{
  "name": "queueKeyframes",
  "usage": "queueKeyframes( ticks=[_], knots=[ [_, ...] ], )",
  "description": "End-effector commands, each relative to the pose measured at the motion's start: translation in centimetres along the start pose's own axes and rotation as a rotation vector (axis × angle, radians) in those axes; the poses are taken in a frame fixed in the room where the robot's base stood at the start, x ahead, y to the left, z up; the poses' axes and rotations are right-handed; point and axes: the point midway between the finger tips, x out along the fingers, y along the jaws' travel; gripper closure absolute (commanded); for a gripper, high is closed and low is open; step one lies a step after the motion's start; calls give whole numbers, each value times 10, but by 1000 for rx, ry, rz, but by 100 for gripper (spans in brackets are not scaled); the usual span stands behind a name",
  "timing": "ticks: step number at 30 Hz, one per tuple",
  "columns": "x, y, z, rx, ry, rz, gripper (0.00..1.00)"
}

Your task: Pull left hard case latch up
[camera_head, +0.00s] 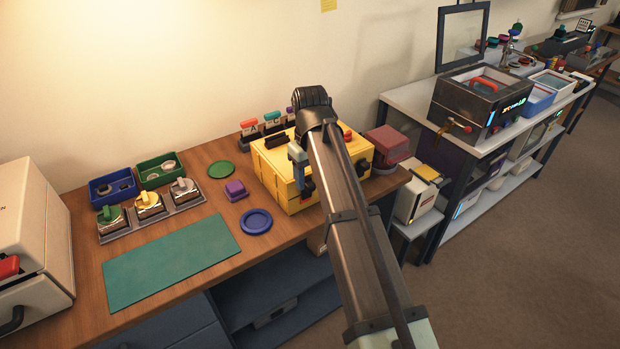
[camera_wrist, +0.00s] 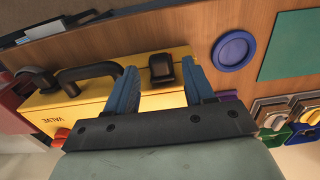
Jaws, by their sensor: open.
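The yellow hard case (camera_head: 272,168) stands on the wooden bench, partly hidden behind my arm in the head view; it also shows in the wrist view (camera_wrist: 75,108). Its left latch (camera_wrist: 162,68) is black and lies between my blue fingers in the wrist view. My gripper (camera_wrist: 160,80) is open, one finger on each side of the latch, with visible gaps; nothing is held. In the head view my gripper (camera_head: 302,168) is at the case's front left. The black carry handle (camera_wrist: 88,72) is beside the finger. Whether the latch is raised is unclear.
A blue round dish (camera_head: 256,221), a purple block (camera_head: 236,190) and a green mat (camera_head: 172,260) lie left of the case. A red knob (camera_wrist: 60,136) is on the case top. A red box (camera_head: 388,142) stands to the right. The bench front edge is close to the case.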

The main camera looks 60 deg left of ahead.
Motion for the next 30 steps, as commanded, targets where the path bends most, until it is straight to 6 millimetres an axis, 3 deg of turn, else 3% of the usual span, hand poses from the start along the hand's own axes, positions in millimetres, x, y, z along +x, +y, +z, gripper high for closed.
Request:
queueKeyframes(
  ticks=[12, 18, 24, 30],
  knots=[
    [-79, 1, -2, 0, 2, 1, 47],
    [-109, 1, -1, 0, 2, 1, 47],
    [-124, 0, 0, 0, 0, 0, 47],
    [-127, 0, 0, 0, 0, 0, 47]
  ],
)
